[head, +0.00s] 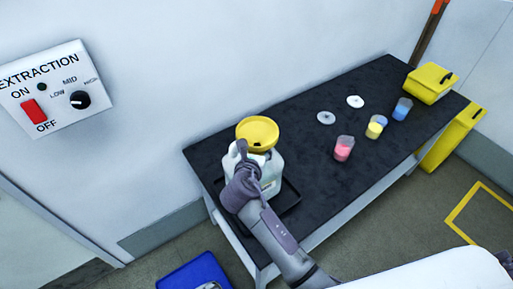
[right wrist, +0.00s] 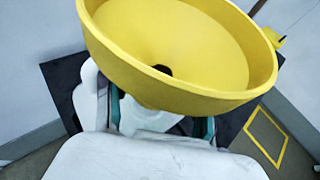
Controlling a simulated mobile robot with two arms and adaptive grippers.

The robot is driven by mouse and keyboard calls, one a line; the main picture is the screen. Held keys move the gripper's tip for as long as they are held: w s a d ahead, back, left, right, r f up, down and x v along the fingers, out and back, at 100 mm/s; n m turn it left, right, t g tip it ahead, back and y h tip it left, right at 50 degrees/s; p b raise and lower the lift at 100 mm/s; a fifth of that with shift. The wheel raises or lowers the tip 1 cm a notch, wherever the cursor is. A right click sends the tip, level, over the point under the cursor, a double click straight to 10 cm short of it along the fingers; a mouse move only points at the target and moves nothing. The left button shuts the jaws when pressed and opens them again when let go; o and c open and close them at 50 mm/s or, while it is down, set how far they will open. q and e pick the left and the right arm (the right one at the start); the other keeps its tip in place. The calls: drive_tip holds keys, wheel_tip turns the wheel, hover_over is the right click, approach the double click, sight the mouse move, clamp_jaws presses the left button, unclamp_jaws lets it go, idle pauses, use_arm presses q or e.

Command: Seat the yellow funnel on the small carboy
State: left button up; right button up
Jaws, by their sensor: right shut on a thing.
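The yellow funnel (head: 258,131) is upright, bowl facing up, over the top of the white small carboy (head: 270,178). It fills the upper part of the right wrist view (right wrist: 190,45), with a dark hole at the bowl's bottom. My right gripper (head: 247,157) is shut on the funnel below its rim. Its fingers show under the bowl in the right wrist view (right wrist: 160,118). The funnel's lower end and the carboy's mouth are hidden, so I cannot tell whether they touch. My left gripper is not in view.
The carboy stands in a black tray (head: 290,196) at the left end of the dark table (head: 340,205). Pink (head: 343,149), yellow (head: 376,127) and blue (head: 402,109) containers stand to the right. A yellow case (head: 431,82) is at the far end. A blue bin (head: 194,272) is on the floor.

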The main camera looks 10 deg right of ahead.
drive_tip(key=shift+f+b, duration=0.4)
drive_tip(key=shift+f, duration=0.7)
drive_tip(key=shift+f, duration=0.2)
drive_tip(key=shift+f, duration=0.3)
drive_tip(key=o, duration=1.3)
